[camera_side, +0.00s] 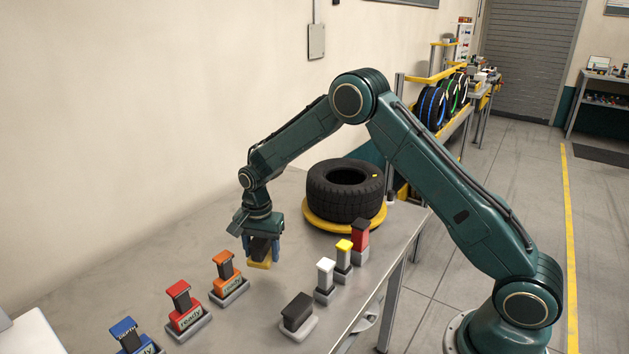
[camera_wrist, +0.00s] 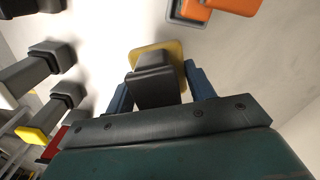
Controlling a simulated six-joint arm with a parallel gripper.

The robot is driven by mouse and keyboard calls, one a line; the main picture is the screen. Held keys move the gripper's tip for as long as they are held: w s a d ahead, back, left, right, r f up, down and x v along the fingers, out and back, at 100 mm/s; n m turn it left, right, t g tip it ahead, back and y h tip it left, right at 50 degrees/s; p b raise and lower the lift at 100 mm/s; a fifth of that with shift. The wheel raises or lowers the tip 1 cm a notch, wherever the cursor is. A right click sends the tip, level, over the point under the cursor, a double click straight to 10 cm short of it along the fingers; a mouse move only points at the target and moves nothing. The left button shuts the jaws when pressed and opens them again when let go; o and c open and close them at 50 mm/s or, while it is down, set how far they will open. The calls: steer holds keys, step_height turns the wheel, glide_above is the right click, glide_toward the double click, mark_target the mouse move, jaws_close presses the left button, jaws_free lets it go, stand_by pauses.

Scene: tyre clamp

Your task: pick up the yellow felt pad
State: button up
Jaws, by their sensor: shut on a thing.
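The yellow felt pad (camera_side: 260,265) is a yellow plate under a dark block-shaped grip. It also shows in the wrist view (camera_wrist: 178,48), with the dark grip (camera_wrist: 153,82) in front of it. My gripper (camera_side: 262,245) points down with its blue fingers on either side of the dark grip, shut on it. In the wrist view my gripper (camera_wrist: 160,90) spans the grip, with the yellow plate beyond the fingertips. The pad is at or just above the grey table; I cannot tell whether it touches.
Orange (camera_side: 225,277), red (camera_side: 186,310) and blue (camera_side: 132,337) holders stand at the left front. A black block on a white base (camera_side: 297,313) is in front. White (camera_side: 325,280), yellow-topped (camera_side: 343,260) and red-and-black (camera_side: 360,240) pieces stand right. A tyre (camera_side: 346,196) sits on a yellow ring (camera_side: 313,218) behind.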

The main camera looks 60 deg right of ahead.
step_height(320, 180, up, 15)
steer(key=shift+r, duration=0.15)
stand_by(0.6)
steer(key=o, duration=0.4)
steer(key=shift+c, duration=1.1)
steer(key=s+d+m, duration=0.1)
steer(key=s+d, duration=0.2)
steer(key=d, duration=0.9)
steer(key=s+d+r+m, duration=0.1)
steer(key=s+d, duration=0.3)
steer(key=d, duration=0.8)
steer(key=s+d+r+m, duration=0.1)
steer(key=s+d, duration=0.3)
steer(key=d, duration=0.8)
steer(key=shift+d+m, duration=0.25)
steer(key=shift+m, duration=0.45)
